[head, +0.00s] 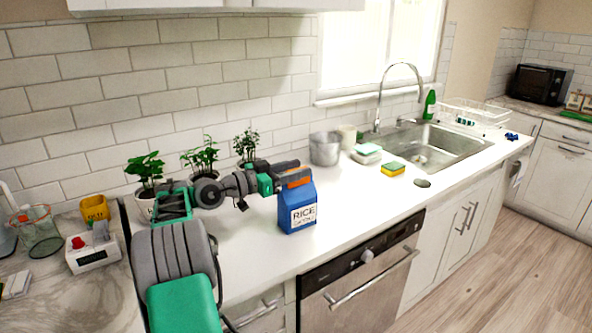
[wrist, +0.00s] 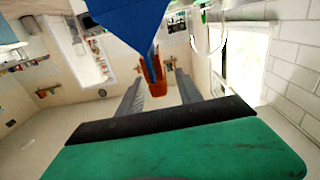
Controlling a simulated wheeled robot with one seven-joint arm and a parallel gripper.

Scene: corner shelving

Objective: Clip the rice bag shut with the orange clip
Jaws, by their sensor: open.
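The blue rice bag (head: 299,212) stands upright on the white counter, its white "RICE" label facing me. The orange clip (head: 299,177) is at the bag's top edge. In the wrist view the clip (wrist: 155,78) meets the narrow top of the blue bag (wrist: 133,22) and seems to straddle it; how firmly it grips I cannot tell. My gripper (head: 289,174) is at the top of the bag, reaching in from the left. In the wrist view its two grey fingers (wrist: 158,88) are apart, one on each side of the clip, with gaps visible.
Potted plants (head: 201,157) stand behind my arm along the tiled wall. A metal pot (head: 325,149) is behind the bag to the right. Sponges (head: 391,168) and the sink (head: 435,148) lie farther right. The counter in front of the bag is clear.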

